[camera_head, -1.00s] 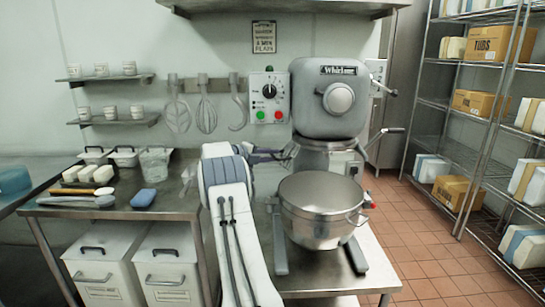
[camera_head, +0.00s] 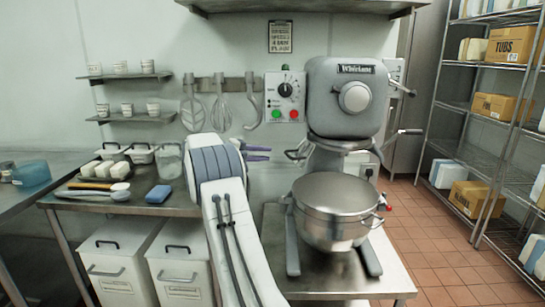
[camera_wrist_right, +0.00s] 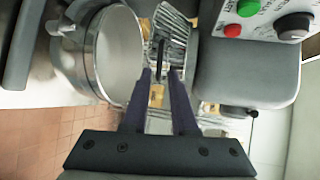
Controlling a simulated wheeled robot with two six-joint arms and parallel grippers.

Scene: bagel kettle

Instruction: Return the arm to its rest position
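My right arm rises from the bottom middle of the head view. Its gripper (camera_head: 257,152) points right, left of the mixer, with its two purple fingers a little apart and nothing seen between them. In the right wrist view the fingers (camera_wrist_right: 162,75) are also apart, with the mixer bowl (camera_wrist_right: 118,50) to their left and the grey mixer head (camera_wrist_right: 245,72) to their right. The grey mixer (camera_head: 350,100) stands on a steel table, its steel bowl (camera_head: 335,232) below the head. A lever handle (camera_head: 296,155) on its left side is clear of the fingers. My left gripper is not in view.
White bins (camera_head: 182,265) stand below. Utensils (camera_head: 222,110) hang on the wall. Wire shelves with boxes (camera_head: 510,44) stand at right. The tiled floor between is clear.

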